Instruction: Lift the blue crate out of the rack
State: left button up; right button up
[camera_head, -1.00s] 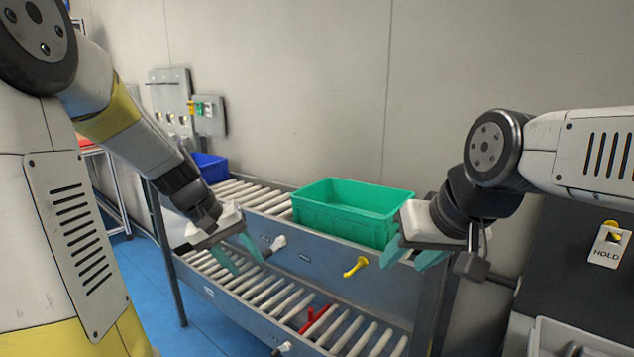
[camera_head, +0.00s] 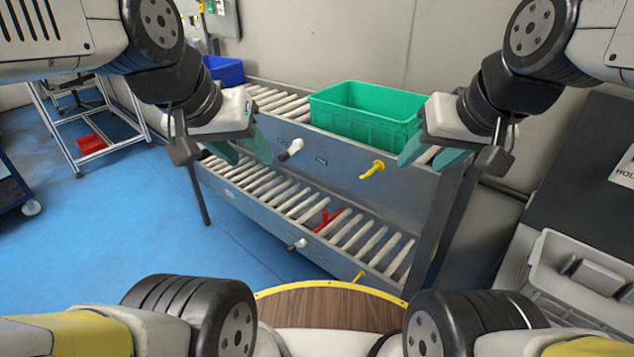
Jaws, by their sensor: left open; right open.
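The blue crate (camera_head: 224,70) sits at the far left end of the rack's upper roller level, partly hidden behind my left gripper and arm. The roller rack (camera_head: 340,158) has an upper and a lower level of pale rollers. My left gripper (camera_head: 245,153) is open and empty in front of the rack's upper left part, nearer to me than the blue crate and apart from it. My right gripper (camera_head: 433,155) is open and empty in front of the rack's right end, near the green crate (camera_head: 365,112).
The green crate stands on the upper level, right of the blue one. Knobs, one yellow (camera_head: 378,167), stick out of the rack's front. A red item (camera_head: 327,217) lies on the lower level. A grey tray (camera_head: 580,275) is at right. Blue floor (camera_head: 120,220) is open at left.

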aim_at(230, 70)
jog(key=u, duration=0.85)
jog(key=i+j+u, duration=0.1)
jog(key=i+j, duration=0.4)
jog(key=i+j+u, duration=0.1)
jog(key=i+j, duration=0.15)
jog(key=i, duration=0.15)
jog(key=i+j+u, duration=0.1)
jog(key=i, duration=0.25)
jog(key=i+j+u, duration=0.1)
jog(key=i+j, duration=0.15)
jog(key=i, duration=0.15)
jog(key=i+l+u, duration=0.2)
jog(key=i+l, duration=0.55)
jog(key=l, duration=0.25)
